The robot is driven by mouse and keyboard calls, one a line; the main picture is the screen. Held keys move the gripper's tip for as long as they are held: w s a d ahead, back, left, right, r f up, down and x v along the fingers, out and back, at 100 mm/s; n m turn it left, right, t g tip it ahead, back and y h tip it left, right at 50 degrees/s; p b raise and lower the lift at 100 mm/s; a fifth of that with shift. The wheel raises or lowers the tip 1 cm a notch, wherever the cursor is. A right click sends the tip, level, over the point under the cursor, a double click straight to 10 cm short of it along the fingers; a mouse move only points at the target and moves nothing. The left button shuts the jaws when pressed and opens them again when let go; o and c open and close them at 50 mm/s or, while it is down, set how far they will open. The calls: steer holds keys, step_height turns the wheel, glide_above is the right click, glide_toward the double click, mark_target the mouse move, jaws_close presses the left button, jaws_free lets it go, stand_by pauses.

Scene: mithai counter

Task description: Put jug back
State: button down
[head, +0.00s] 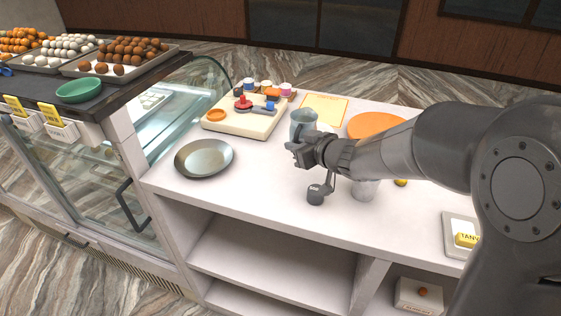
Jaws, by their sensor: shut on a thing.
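The grey-blue jug (303,121) is upright over the white counter, left of the orange round board. My gripper (298,151) is at the jug's near side, shut on it. The fingers and wrist cover the jug's lower part and its handle. I cannot tell whether its base touches the counter.
A cream tray (228,128) with several small coloured items is left of the jug. A shallow metal pan (204,158) lies nearer. A dark 500 weight (316,195) and a metal cup (364,190) stand below my wrist. An orange round board (376,125) and a yellow-orange sheet (324,108) lie behind.

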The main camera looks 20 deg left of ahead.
steer(key=shift+s+a+f, duration=0.1)
steer(key=shift+a+f, duration=0.65)
steer(key=shift+f, duration=0.35)
steer(key=shift+w+a+f, duration=0.1)
steer(key=shift+a+f, duration=0.6)
steer(key=shift+f, duration=0.4)
steer(key=shift+s+a+f, duration=0.1)
steer(key=shift+a+f, duration=0.65)
steer(key=shift+f, duration=0.35)
steer(key=shift+f, duration=0.15)
steer(key=c, duration=1.5)
jaws_free()
steer(key=shift+o, duration=0.2)
